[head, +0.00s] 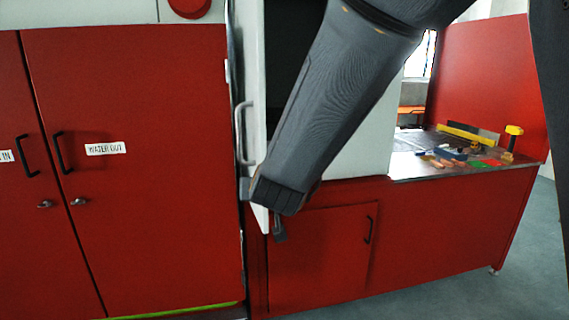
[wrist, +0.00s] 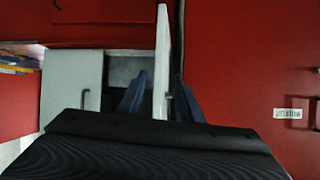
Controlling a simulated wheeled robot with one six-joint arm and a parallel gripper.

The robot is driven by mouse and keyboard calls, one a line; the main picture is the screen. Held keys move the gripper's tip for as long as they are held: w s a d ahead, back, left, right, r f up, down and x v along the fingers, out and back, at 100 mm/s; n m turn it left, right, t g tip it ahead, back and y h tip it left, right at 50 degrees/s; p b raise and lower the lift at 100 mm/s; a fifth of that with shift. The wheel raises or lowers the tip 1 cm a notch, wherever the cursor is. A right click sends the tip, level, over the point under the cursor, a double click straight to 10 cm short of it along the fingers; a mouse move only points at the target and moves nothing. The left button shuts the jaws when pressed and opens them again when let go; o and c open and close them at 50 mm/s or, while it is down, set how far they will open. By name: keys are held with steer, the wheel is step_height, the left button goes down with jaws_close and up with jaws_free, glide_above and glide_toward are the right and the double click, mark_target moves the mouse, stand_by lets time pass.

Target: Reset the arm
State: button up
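My arm slants down across the head view from the top right, and my gripper (head: 279,228) is a small dark shape at its lower end, just right of the lower edge of an open white door (head: 255,150). In the wrist view my gripper (wrist: 160,74) shows two dark blue fingers spread apart. I see no object held. Whether the door lies between the fingertips or beyond them I cannot tell.
Red cabinets (head: 150,200) with black handles fill the left. A white machine body (head: 375,120) stands behind my arm. At right, a red-sided workbench (head: 420,220) carries tools and coloured blocks. Grey floor (head: 440,290) is clear at lower right.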

steer(key=s+d+f+g, duration=0.3)
steer(key=s+d+f, duration=0.2)
steer(key=s+d, duration=0.2)
steer(key=s+d+f+g+h, duration=0.1)
steer(key=s+d+f+g, duration=0.3)
steer(key=s+d, duration=0.4)
steer(key=s+d+f+g+h+b, duration=0.1)
steer(key=s+d+f+g, duration=0.2)
steer(key=s+d+f, duration=0.3)
steer(key=s+d, duration=0.1)
steer(key=d, duration=0.2)
steer(key=shift+s+m+g, duration=0.3)
steer(key=shift+m+g, duration=0.1)
steer(key=shift+a, duration=0.1)
